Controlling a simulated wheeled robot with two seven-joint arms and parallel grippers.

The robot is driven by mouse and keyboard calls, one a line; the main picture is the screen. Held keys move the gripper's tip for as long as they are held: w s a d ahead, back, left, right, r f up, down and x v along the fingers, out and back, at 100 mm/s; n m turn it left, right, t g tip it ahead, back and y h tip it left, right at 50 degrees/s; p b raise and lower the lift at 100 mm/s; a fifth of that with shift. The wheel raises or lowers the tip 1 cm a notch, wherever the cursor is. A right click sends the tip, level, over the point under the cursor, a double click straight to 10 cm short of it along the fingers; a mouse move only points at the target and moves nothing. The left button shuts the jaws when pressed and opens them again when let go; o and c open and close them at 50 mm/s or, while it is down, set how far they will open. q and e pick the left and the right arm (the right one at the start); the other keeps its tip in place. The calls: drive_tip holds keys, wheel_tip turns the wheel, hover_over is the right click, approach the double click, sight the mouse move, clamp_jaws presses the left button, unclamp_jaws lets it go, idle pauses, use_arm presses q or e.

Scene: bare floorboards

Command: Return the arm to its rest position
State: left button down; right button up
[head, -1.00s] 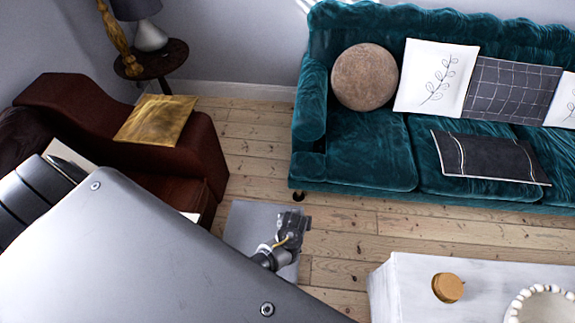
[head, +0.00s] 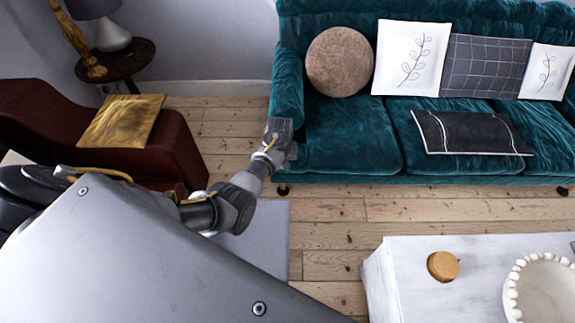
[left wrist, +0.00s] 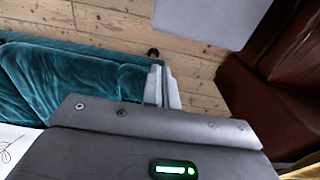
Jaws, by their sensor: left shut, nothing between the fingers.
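My left arm comes in from the left in the head view. Its gripper (head: 283,133) is in front of the left end of the teal sofa (head: 345,135), above the floorboards. In the left wrist view the fingers of this gripper (left wrist: 162,72) are together with nothing between them. The sofa's front (left wrist: 70,65) lies to the left of the fingers there, and the brown leather seat (left wrist: 275,90) lies to the right. My right gripper is in neither view.
The brown seat (head: 165,155) with a gold cushion (head: 120,120) is at left. Bare floor (head: 400,208) lies between sofa and table.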

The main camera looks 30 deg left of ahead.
use_arm(q)
drive_tip(key=shift+w+a+r, duration=0.1)
drive_tip(key=shift+w+a, duration=0.05)
drive_tip(key=shift+w, duration=0.05)
drive_tip(key=s+f+m+y, duration=0.1)
drive_tip(key=s+f+m, duration=0.2)
drive_tip(key=s+f, duration=1.15)
drive_tip(key=s+f+m, duration=0.1)
drive_tip(key=s+f, duration=0.3)
drive_tip(key=s, duration=0.3)
drive_tip(key=s+f+m, duration=0.1)
drive_tip(key=s+f, duration=0.4)
drive_tip(key=s, duration=0.2)
drive_tip(key=s+d+f+m, duration=0.1)
drive_tip(key=s+f, duration=0.4)
drive_tip(key=s, duration=0.2)
drive_tip(key=s+d+f+m+h, duration=0.1)
drive_tip(key=s+d+f+m, duration=0.1)
drive_tip(key=s, duration=1.4)
drive_tip(key=shift+d+f+t, duration=0.3)
drive_tip(key=shift+s, duration=0.1)
